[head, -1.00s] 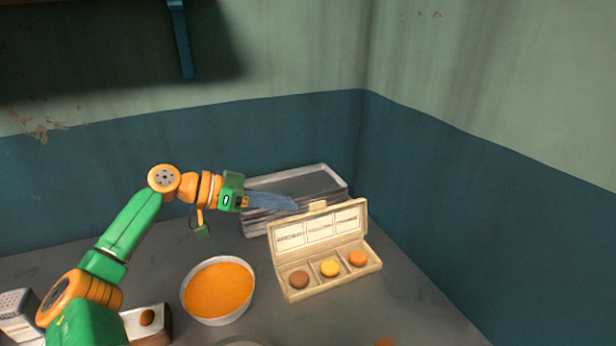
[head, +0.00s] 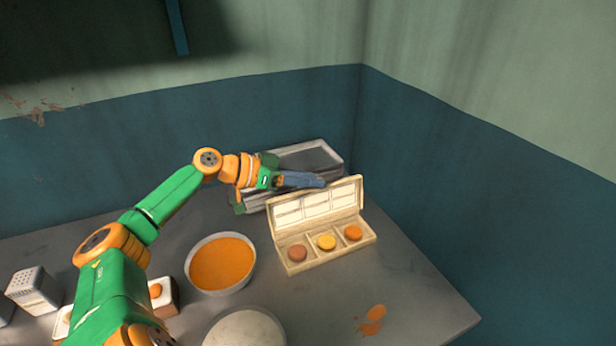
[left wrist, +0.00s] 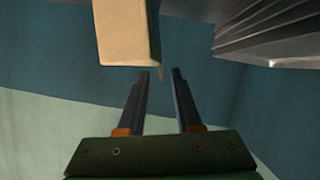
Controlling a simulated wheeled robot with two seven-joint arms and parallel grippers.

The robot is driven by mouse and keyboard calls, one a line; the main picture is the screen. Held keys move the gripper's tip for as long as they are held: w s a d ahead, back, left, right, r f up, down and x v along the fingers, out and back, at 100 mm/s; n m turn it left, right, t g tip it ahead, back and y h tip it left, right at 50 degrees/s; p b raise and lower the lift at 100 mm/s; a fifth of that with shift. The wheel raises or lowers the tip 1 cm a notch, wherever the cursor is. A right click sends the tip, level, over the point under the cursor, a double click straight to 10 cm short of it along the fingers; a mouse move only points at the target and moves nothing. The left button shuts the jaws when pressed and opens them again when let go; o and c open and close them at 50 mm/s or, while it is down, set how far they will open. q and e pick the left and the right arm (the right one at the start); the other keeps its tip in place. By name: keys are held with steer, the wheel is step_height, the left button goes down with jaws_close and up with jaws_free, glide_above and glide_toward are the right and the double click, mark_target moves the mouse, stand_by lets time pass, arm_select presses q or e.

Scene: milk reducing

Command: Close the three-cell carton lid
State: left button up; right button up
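The three-cell carton (head: 322,252) stands on the grey table in the head view. Its lid (head: 316,205) is raised at the back, upright or leaning slightly back. Its cells hold a brown macaron (head: 297,253), a yellow one (head: 326,242) and an orange one (head: 353,233). My left gripper (head: 318,181) is behind the lid, near its top edge. In the left wrist view my left gripper (left wrist: 160,74) has a gap between its two fingers, with nothing between them. A pale beige block, likely part of the lid (left wrist: 127,30), shows just beyond the fingertips. My right gripper is not in view.
Metal trays (head: 312,158) are stacked behind the carton, close to my left gripper. A bowl of orange filling (head: 222,264) stands to the carton's left. A pale round dish (head: 243,330) is at the front. Orange splotches (head: 371,320) mark the table at front right.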

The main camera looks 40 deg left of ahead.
arm_select(q)
steer(key=shift+c, duration=0.2)
steer(key=shift+a, duration=0.1)
jaws_close()
steer(key=shift+w, duration=0.1)
stand_by(1.0)
